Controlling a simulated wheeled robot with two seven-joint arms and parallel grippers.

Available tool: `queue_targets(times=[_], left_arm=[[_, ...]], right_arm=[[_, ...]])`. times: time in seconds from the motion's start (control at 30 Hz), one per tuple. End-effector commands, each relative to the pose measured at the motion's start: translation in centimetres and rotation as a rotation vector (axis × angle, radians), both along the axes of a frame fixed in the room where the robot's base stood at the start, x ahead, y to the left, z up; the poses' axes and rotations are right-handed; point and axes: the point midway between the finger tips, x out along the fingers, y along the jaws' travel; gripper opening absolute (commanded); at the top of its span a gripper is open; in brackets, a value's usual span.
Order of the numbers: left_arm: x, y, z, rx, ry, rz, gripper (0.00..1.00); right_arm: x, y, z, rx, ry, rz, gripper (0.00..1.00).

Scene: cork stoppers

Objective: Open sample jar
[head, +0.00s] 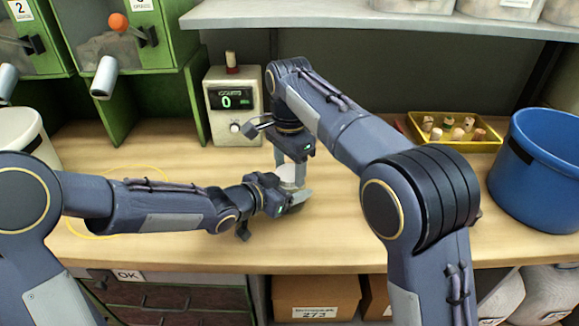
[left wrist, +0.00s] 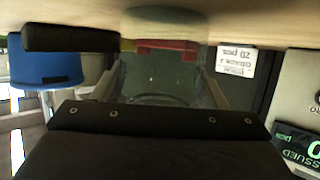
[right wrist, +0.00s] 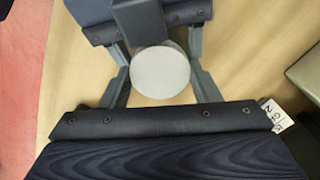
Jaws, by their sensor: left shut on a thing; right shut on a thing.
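The sample jar (head: 291,174) stands on the wooden bench in front of the counter box, mostly hidden by my grippers. Its clear body fills the left wrist view (left wrist: 160,75) between the fingers. Its round pale lid (right wrist: 160,72) shows from above in the right wrist view. My left gripper (head: 294,196) comes in level from the left and is shut on the jar body. My right gripper (head: 291,164) points down from above and is shut on the lid, one finger on each side. Whether the lid is loose cannot be told.
A yellow tray (head: 489,146) with several corks and a blue bucket (head: 545,165) stand to the right. Green dispensers (head: 125,65) are at the back left. Bench is clear at the front right.

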Motion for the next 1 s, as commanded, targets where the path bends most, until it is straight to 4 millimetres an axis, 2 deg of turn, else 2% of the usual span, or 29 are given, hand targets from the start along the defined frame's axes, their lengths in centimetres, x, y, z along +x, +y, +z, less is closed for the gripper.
queue_targets(times=[0.1,0.3,0.43,0.7,0.73,0.9,1.0], left_arm=[[0.01,-0.01,0.02,0.000,0.000,0.000,0.03],[0.00,0.00,0.02,0.000,0.000,0.000,0.03],[0.00,0.00,0.02,0.000,0.000,0.000,0.03],[0.00,0.00,0.02,0.000,0.000,0.000,0.03],[0.00,0.00,0.01,0.000,0.000,0.000,0.03],[0.00,0.00,0.02,0.000,0.000,0.000,0.03],[0.00,0.00,0.02,0.000,0.000,0.000,0.03]], right_arm=[[0.01,-0.04,0.03,0.002,0.002,0.318,0.29],[-0.02,-0.01,0.06,0.002,0.001,0.722,0.29],[0.00,-0.05,0.07,0.000,0.000,0.825,0.29],[0.00,-0.03,0.08,0.000,0.000,0.836,0.29],[0.00,-0.04,0.08,0.000,0.000,0.836,0.58],[0.01,-0.03,0.07,-0.001,0.000,0.835,0.78],[0.00,-0.02,0.07,-0.001,0.000,0.834,0.78]])
